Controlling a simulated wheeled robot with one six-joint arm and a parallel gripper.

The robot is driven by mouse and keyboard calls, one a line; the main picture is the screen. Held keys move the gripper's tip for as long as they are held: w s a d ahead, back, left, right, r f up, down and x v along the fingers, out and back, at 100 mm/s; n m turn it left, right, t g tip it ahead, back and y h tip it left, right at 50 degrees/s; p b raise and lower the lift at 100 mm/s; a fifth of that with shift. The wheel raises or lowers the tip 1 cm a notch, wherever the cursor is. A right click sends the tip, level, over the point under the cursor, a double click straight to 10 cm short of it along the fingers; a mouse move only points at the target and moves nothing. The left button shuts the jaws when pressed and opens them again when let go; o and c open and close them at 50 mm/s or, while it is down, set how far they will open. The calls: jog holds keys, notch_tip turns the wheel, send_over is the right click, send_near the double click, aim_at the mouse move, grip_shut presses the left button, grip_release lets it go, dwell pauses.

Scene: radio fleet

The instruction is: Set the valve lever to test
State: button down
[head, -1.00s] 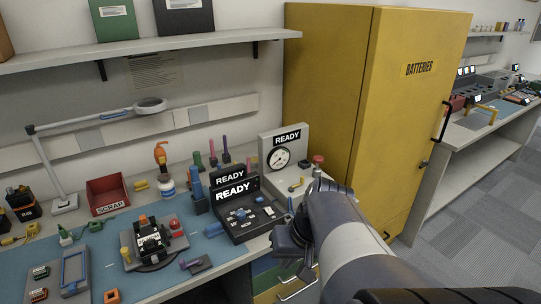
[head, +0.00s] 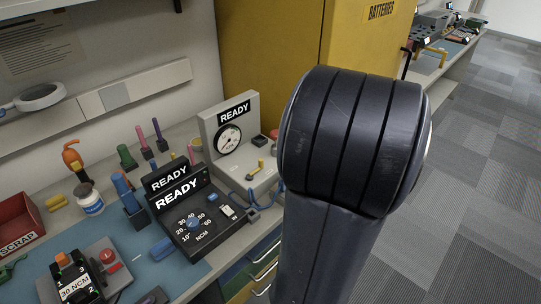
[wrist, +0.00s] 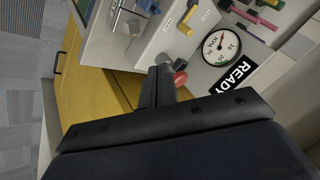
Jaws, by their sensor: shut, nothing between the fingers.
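The valve lever is a small yellow lever (head: 256,168) on the pale base of the gauge unit (head: 226,110) in the head view. In the wrist view my gripper (wrist: 160,74) is shut and empty, just left of a red knob (wrist: 181,78) and apart from the lever in the picture. Whether it touches the knob I cannot tell. In the head view my arm hides the gripper.
The gauge display (wrist: 234,73) reads READY. A black NCM unit (head: 195,224) stands left of the gauge unit on the bench. A yellow batteries cabinet (head: 270,50) rises behind. My arm covers the head view's middle right. Grey floor lies open at right.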

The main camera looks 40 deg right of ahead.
jog(key=x, duration=0.9)
jog(key=shift+w+a+f, duration=0.1)
jog(key=shift+a+f, duration=0.05)
jog(key=shift+w+a+f+p, duration=0.1)
jog(key=shift+w+a+p, duration=0.15)
jog(key=shift+w+a, duration=0.5)
jog(key=shift+w+a+f+p, duration=0.15)
jog(key=shift+w+a+p, duration=0.05)
jog(key=shift+w+a, duration=0.6)
